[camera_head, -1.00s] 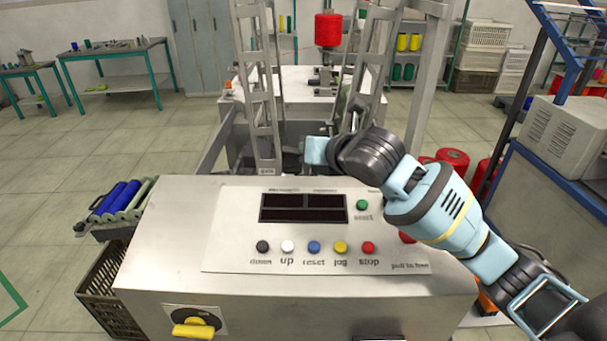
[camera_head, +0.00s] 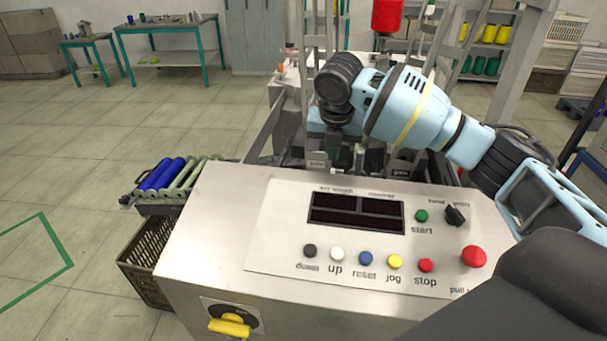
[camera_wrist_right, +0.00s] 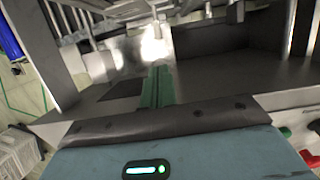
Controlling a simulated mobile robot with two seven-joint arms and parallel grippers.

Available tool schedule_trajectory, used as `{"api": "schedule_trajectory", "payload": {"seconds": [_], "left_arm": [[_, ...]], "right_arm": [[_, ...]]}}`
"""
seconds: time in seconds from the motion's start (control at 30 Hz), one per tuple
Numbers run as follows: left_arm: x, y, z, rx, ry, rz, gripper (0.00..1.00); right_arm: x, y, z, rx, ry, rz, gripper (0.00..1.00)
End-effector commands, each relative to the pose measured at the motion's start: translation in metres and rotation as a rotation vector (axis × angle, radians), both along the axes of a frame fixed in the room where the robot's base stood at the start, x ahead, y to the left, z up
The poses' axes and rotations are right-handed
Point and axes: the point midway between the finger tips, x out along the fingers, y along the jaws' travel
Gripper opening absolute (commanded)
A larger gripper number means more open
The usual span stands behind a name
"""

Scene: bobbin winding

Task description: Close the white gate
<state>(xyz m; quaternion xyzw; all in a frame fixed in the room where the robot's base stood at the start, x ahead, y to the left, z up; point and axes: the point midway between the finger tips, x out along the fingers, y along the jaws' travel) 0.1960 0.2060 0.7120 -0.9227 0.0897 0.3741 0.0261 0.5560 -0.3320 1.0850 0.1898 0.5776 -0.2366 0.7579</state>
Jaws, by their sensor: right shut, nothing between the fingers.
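Two pale grey ladder-like frames stand behind the control cabinet, with small label plates at their feet. The left frame (camera_head: 306,90) stands upright and is partly covered by my right arm. The right frame (camera_head: 445,50) is also largely behind the arm. I cannot tell which one is the white gate. My right gripper (camera_head: 337,155) points down behind the cabinet's back edge, by the foot of the left frame. In the wrist view its green fingers (camera_wrist_right: 157,88) are together and empty, over a grey machine bed. Contact with a frame cannot be seen. My left gripper is not in view.
The metal control cabinet (camera_head: 225,240) with several buttons fills the front. A rack with blue bobbins (camera_head: 162,173) and a dark crate (camera_head: 150,250) are at its left. A red spool (camera_head: 387,15) hangs above. The floor at left is open.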

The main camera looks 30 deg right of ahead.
Motion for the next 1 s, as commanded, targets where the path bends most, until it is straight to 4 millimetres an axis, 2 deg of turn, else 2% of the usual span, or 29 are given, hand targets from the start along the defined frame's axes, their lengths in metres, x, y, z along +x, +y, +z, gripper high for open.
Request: {"api": "schedule_trajectory", "payload": {"seconds": [0.4,0.53,0.67,1.0], "left_arm": [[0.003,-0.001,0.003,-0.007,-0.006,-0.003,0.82],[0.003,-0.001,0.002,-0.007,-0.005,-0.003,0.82],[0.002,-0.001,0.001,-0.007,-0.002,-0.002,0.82],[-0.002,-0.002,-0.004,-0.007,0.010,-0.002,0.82]], "right_arm": [[-0.004,-0.005,0.000,0.000,0.026,-0.023,0.00],[-0.003,-0.005,-0.005,-0.001,0.028,-0.022,0.00],[0.000,-0.008,-0.020,-0.001,0.029,-0.023,0.00],[0.011,-0.016,-0.075,-0.001,0.028,-0.023,0.00]]}}
